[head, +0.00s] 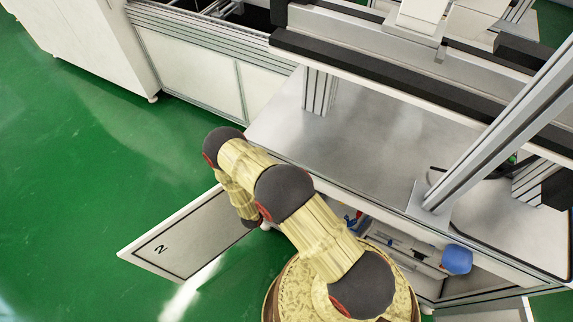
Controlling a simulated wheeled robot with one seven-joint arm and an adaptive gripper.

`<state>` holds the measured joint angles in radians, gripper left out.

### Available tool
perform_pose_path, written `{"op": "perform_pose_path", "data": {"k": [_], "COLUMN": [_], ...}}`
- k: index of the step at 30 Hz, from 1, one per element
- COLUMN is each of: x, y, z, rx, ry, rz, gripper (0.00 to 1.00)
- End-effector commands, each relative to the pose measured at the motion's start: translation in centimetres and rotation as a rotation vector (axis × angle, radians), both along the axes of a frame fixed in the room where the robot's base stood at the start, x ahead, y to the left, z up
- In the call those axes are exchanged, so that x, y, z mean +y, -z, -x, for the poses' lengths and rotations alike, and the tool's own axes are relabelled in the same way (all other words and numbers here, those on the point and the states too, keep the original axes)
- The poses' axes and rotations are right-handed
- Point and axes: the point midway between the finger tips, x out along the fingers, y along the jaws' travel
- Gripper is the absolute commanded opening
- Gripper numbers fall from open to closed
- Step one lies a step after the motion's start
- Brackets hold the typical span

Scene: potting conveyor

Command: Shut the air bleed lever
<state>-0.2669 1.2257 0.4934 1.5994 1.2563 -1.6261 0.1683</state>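I cannot make out the air bleed lever for certain in the head view. Below the bench, an open cabinet (403,238) shows pale fittings and small blue parts (350,221), partly hidden behind my arm. Its white door (185,237), marked 2, stands swung out to the left. My arm arches over from the lower right and bends down near the inner end of this door. My gripper is hidden behind my own arm links, so I cannot see its fingers or whether it touches anything.
The grey bench top (375,140) above the cabinet is mostly bare. A slanted metal profile (490,135) rises at the right. A round blue object (456,259) sits at the cabinet's right. Green floor (80,140) is open at the left.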

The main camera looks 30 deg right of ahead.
Motion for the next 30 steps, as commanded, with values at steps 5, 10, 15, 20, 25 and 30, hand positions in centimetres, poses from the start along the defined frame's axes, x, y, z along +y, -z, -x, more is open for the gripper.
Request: {"op": "perform_pose_path", "data": {"k": [5,10,15,20,25,30], "x": [0.01,0.02,0.01,0.02,0.02,0.01], "y": [-0.02,-0.02,-0.01,-0.01,-0.01,-0.01], "z": [0.01,0.01,0.02,0.02,0.02,0.03], "rx": [0.0,0.0,0.0,0.0,0.0,-0.001], "ry": [0.0,0.0,0.0,0.001,0.001,0.001], "rz": [0.0,0.0,0.0,0.0,0.0,-0.001], "gripper": [0.28,0.18,0.09,0.0,0.0,0.0]}}
